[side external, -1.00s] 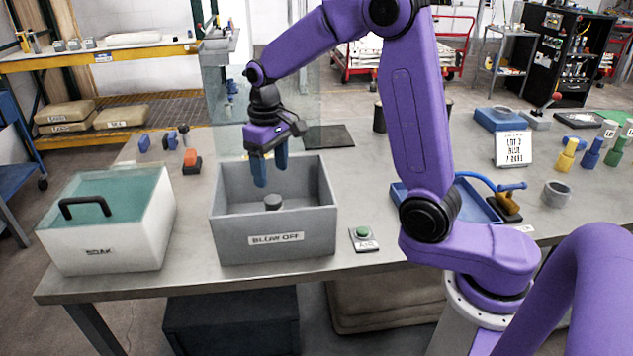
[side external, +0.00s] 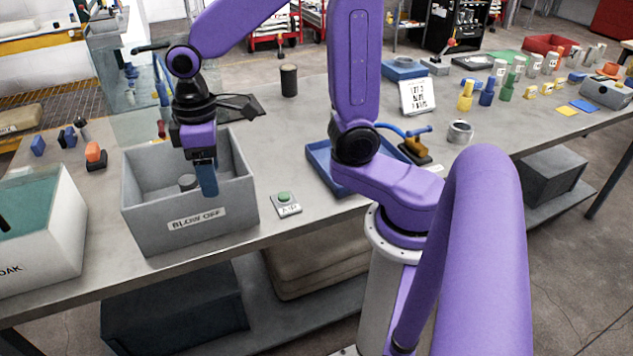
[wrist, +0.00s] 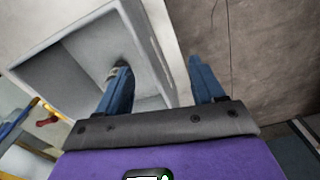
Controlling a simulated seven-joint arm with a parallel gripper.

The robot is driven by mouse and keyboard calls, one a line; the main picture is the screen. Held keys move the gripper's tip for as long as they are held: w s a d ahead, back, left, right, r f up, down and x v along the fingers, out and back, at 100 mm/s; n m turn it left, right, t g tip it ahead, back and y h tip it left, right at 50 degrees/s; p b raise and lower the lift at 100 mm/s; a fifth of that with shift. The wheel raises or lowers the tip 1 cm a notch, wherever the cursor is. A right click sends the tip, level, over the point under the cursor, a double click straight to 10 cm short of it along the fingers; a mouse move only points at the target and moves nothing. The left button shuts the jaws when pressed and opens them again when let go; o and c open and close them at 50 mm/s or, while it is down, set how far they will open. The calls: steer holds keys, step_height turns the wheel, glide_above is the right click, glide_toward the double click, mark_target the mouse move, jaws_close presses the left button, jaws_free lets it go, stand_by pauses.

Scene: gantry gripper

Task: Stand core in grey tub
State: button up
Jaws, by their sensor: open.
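The grey tub (side external: 190,218) labelled BLOW OFF stands on the bench, open at the top. A short grey cylinder, apparently the core (side external: 187,182), shows its darker round top inside the tub. Its lower part is hidden by the front wall. My gripper (side external: 207,192) points down with blue fingers, just right of the core in the side view, and looks empty. In the wrist view my gripper (wrist: 162,75) has its fingers wide apart, the left one across the tub (wrist: 85,58) interior and the right one past its wall. The left finger partly covers the core (wrist: 114,72).
A white SOAK tub (side external: 50,240) stands to the left. Small coloured parts (side external: 95,155) lie behind on the left.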

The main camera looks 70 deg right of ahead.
steer(key=s+d+n, duration=0.2)
steer(key=s+n, duration=0.1)
steer(key=s, duration=0.6)
steer(key=s+d+f+n, duration=0.1)
steer(key=s+d+n, duration=0.1)
steer(key=s, duration=0.7)
steer(key=shift+s+d+n, duration=0.2)
steer(key=shift+s+n, duration=0.05)
steer(key=shift+n, duration=0.15)
steer(key=shift+f, duration=0.1)
steer(key=shift+c, duration=0.3)
